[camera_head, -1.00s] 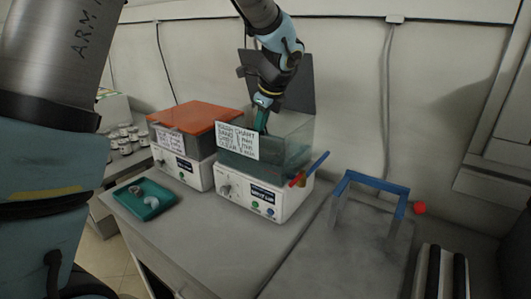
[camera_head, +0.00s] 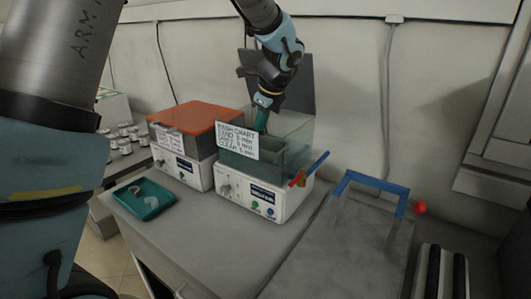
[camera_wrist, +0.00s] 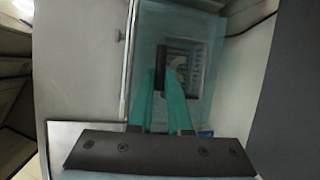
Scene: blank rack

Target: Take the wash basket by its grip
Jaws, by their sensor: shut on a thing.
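The wash basket (camera_head: 272,156) is a dark box inside the clear-walled tank (camera_head: 300,133) of the right-hand white washer. The tank's wall and a label partly hide it. In the wrist view its pale-rimmed inside (camera_wrist: 184,72) shows beyond my fingers, with a dark upright grip (camera_wrist: 160,66) at its near left side. My gripper (camera_head: 262,120) reaches down into the tank from above. Its teal fingers (camera_wrist: 165,80) converge at the grip and are shut on it. The exact contact is hard to see.
The raised dark lid (camera_head: 292,85) stands behind the tank. A second washer with an orange lid (camera_head: 198,115) is to the left. A teal tray (camera_head: 145,199) with small parts lies in front of it. A blue-topped frame (camera_head: 372,181) stands to the right.

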